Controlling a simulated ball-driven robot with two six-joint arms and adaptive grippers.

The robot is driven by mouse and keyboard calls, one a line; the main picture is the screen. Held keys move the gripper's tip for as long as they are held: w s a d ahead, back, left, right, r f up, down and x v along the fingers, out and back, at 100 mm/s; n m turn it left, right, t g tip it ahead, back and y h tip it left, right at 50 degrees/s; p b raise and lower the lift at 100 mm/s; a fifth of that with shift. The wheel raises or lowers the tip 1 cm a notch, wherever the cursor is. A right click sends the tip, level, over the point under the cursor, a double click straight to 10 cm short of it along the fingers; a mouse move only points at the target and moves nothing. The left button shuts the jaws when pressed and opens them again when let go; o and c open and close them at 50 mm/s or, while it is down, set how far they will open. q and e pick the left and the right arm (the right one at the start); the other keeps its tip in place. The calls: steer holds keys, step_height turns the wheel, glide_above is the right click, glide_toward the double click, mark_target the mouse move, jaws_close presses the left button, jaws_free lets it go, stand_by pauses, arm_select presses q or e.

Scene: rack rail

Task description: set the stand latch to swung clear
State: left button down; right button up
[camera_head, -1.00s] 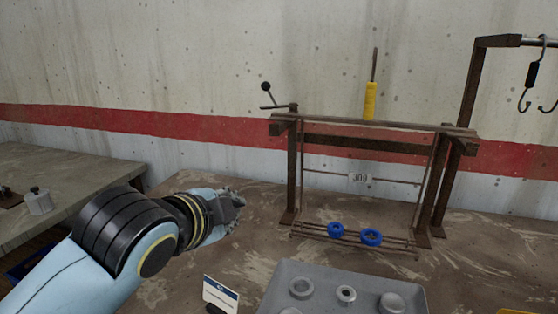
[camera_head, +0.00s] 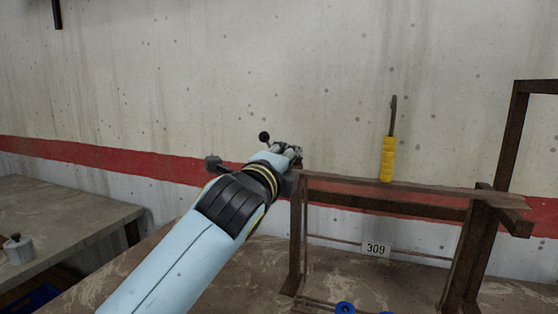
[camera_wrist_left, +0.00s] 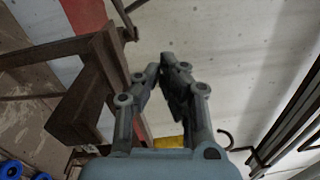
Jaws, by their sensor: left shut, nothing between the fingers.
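The stand (camera_head: 298,235) is a rusty brown metal frame with a top bar and a 309 tag (camera_head: 376,249). Its latch, a thin lever with a black ball knob (camera_head: 264,137), is at the stand's left top corner. My left gripper (camera_head: 292,150) is at that corner, just right of the knob, and hides the lever's lower part and pivot. Its fingers are shut and empty. In the left wrist view the fingers (camera_wrist_left: 172,68) come together beside the brown stand frame (camera_wrist_left: 85,100). I cannot tell whether they touch the lever. My right gripper is not in view.
A yellow-handled tool (camera_head: 387,158) stands upright behind the top bar. A blue ring (camera_head: 345,308) shows low in the stand. A taller brown post (camera_head: 513,135) rises at right. A side table (camera_head: 65,215) with a grey weight (camera_head: 17,250) is at left.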

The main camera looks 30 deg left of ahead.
arm_select(q)
steer(key=shift+x, duration=1.05)
steer(key=a, duration=0.1)
steer(key=a+p, duration=0.1)
steer(key=a, duration=0.1)
steer(key=shift+w+a+r, duration=0.1)
steer(key=shift+a+r, duration=0.05)
steer(key=shift+r, duration=0.25)
steer(key=shift+a, duration=0.4)
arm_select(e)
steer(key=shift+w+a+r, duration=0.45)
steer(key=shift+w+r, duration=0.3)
